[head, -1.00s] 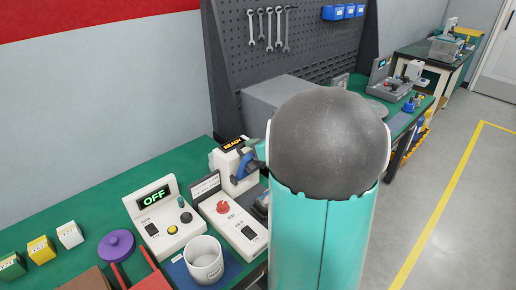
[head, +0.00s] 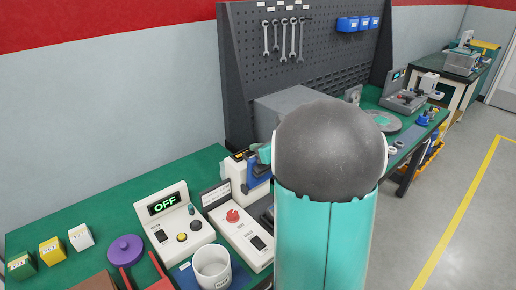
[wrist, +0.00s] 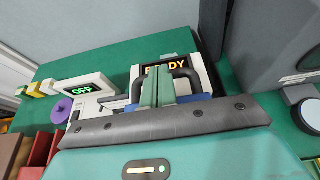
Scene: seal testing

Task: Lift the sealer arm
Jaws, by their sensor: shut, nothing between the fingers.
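The sealer (head: 235,168) is a white unit at the back of the green bench. It carries a blue arm (head: 259,166), partly hidden behind my own arm in the head view. In the wrist view the sealer (wrist: 138,73) has a lit READY display, and a dark curved handle (wrist: 184,73) stands above the blue arm (wrist: 193,99). My gripper (wrist: 156,86) is shut, its green fingers together in front of the handle and display. I cannot tell whether the fingers touch the handle. In the head view only a small teal part of my gripper (head: 265,153) shows beside the blue arm.
A white control box reading OFF (head: 174,221) and a panel with a red knob (head: 238,225) stand left of my arm. A white mug (head: 212,268), purple disc (head: 124,250) and small boxes (head: 52,250) are nearby. A grey box (head: 285,108) stands behind.

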